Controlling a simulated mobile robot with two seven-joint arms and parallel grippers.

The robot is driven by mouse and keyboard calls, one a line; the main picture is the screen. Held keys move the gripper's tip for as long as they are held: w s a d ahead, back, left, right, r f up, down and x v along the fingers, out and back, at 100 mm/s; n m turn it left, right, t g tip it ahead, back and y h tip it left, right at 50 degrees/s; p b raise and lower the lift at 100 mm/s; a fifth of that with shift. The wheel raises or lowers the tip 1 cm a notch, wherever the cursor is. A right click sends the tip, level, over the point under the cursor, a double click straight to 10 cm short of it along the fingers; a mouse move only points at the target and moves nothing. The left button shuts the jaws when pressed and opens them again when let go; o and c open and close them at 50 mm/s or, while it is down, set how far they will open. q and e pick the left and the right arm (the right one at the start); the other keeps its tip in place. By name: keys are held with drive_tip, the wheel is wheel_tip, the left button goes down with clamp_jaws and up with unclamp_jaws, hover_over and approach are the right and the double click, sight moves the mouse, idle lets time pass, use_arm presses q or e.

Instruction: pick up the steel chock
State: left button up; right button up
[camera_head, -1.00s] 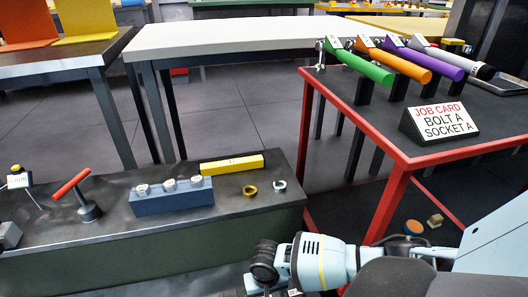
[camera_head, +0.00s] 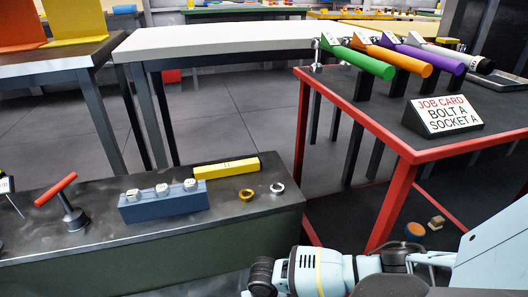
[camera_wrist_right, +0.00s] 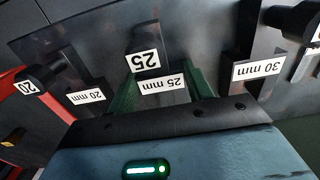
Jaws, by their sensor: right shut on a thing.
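My right gripper (camera_wrist_right: 162,92) shows in the right wrist view as a black palm bar with green finger-like pieces on both sides of a dark grey block. It is shut on this dark block (camera_wrist_right: 176,97), which stands by the labels "25" and "25 mm". I cannot tell for sure whether this block is the steel chock, as its shape is mostly hidden. In the head view my right arm comes in at the bottom, and its gripper is below the frame. No other thing is clearly a steel chock. My left gripper is not in view.
Labels "20 mm" (camera_wrist_right: 86,97) and "30 mm" (camera_wrist_right: 256,70) flank the held block closely. A dark bench carries a blue block (camera_head: 165,205), yellow bar (camera_head: 227,168), rings (camera_head: 246,195) and a red-handled tool (camera_head: 56,190). A red-edged table (camera_head: 400,145) stands right.

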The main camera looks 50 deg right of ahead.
drive_tip(key=c, duration=0.5)
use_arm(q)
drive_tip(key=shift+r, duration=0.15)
use_arm(e)
drive_tip(key=shift+r, duration=0.1)
drive_tip(key=shift+c, duration=0.2)
drive_tip(key=shift+r, duration=0.25)
wheel_tip(320, 180, up, 3)
drive_tip(key=shift+p, duration=1.25)
use_arm(q)
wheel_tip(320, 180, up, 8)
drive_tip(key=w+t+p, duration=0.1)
drive_tip(key=p, duration=0.4)
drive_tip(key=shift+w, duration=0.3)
use_arm(e)
drive_tip(key=s+a, duration=0.3)
drive_tip(key=a, duration=0.4)
drive_tip(key=s+a+r, duration=0.1)
drive_tip(key=s+a, duration=0.3)
drive_tip(key=a, duration=0.3)
drive_tip(key=shift+s+r, duration=0.15)
drive_tip(key=shift+s, duration=0.1)
drive_tip(key=shift+s, duration=0.1)
